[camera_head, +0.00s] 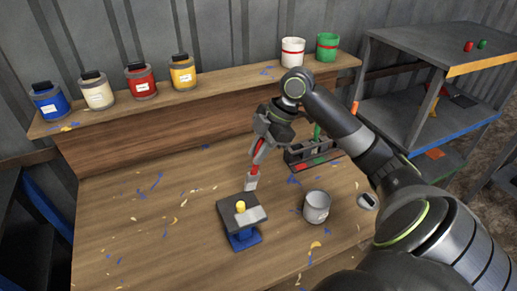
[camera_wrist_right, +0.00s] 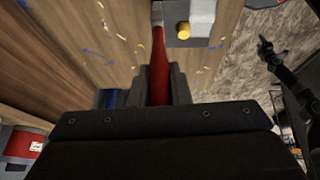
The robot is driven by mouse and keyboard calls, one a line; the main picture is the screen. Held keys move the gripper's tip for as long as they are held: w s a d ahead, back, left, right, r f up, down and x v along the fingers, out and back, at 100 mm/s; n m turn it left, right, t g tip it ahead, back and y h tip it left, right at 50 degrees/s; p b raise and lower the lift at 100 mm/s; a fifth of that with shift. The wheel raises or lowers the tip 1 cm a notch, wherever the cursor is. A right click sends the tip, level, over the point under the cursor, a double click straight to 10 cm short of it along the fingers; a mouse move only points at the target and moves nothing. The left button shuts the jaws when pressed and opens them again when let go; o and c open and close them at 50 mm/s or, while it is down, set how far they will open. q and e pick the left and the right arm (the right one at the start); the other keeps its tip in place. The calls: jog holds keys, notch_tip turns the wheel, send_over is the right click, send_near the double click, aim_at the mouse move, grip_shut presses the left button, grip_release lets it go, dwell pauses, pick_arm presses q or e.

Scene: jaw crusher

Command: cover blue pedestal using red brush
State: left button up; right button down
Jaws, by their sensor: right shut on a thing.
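The blue pedestal (camera_head: 244,240) stands on the workbench, with a dark plate (camera_head: 236,212) on top. The plate carries a yellow knob (camera_head: 240,206) and a light grey block (camera_head: 252,216). My right gripper (camera_head: 261,140) is shut on the red brush (camera_head: 257,158), which points down, its grey end (camera_head: 251,182) just behind the plate's far edge. In the right wrist view the red brush (camera_wrist_right: 160,70) runs up from between the fingers, and the yellow knob (camera_wrist_right: 183,31) shows beside its end. The pedestal's blue sides are mostly hidden under the plate. My left gripper is not in view.
A grey metal can (camera_head: 316,207) stands right of the pedestal. A dark brush rack (camera_head: 300,160) is behind it. Paint jars, including a red one (camera_head: 140,82), and white and green cups (camera_head: 327,46) line the back shelf. The bench's left side is clear except for paint flecks.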

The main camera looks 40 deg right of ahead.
jog(key=shift+f, duration=0.55)
dwell(0.4)
